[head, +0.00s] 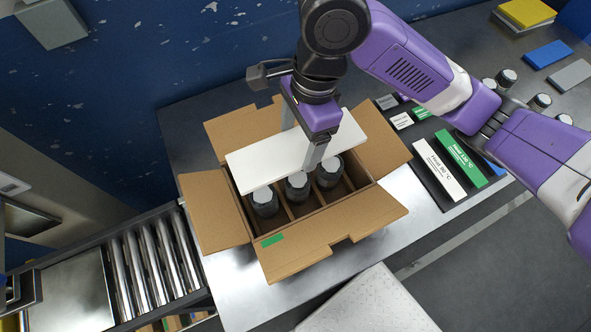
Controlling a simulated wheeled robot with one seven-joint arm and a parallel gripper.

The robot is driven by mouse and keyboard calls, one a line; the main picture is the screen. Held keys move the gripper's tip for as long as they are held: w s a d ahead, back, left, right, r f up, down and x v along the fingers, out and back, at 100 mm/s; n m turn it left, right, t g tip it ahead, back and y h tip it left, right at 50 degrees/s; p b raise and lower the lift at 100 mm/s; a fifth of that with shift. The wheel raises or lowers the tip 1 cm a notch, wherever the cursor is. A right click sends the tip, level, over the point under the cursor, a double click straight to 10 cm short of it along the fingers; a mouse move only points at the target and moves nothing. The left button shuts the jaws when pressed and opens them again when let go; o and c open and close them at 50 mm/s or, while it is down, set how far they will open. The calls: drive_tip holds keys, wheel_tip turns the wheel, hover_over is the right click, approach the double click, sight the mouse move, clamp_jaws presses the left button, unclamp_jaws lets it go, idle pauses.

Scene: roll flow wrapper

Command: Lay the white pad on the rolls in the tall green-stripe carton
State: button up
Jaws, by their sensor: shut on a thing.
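The tall carton (308,229) stands open on the metal table with its flaps folded out. A green stripe (272,240) marks its front side. Several dark rolls with pale tops, such as the front left roll (264,201), stand in its divided compartments. The white pad (262,161) is over the back part of the carton, slightly tilted in the picture, and covers whatever is below it. My gripper (303,146) is shut on the white pad from above, with one finger showing at the pad's front edge. I cannot tell whether the pad touches the rolls.
Green and white label boxes (459,157) lie right of the carton. More rolls (506,78) and blue, grey and yellow blocks lie at the far right. A roller conveyor (150,258) is at the left. A light plate (367,302) is in front.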

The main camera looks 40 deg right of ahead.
sight(297, 179)
wheel_tip(297, 179, down, 13)
drive_tip(key=shift+d+f+b, duration=0.1)
drive_tip(key=shift+f+b, duration=0.05)
drive_tip(key=shift+b, duration=0.4)
drive_tip(key=shift+f, duration=0.2)
drive_tip(key=o, duration=1.3)
drive_tip(key=shift+r, duration=0.1)
drive_tip(key=r, duration=0.4)
drive_tip(key=d+r, duration=0.1)
drive_tip(key=r, duration=0.3)
drive_tip(key=r+p, duration=0.1)
drive_tip(key=r, duration=0.3)
drive_tip(key=shift+s+d, duration=0.2)
drive_tip(key=shift+d, duration=0.2)
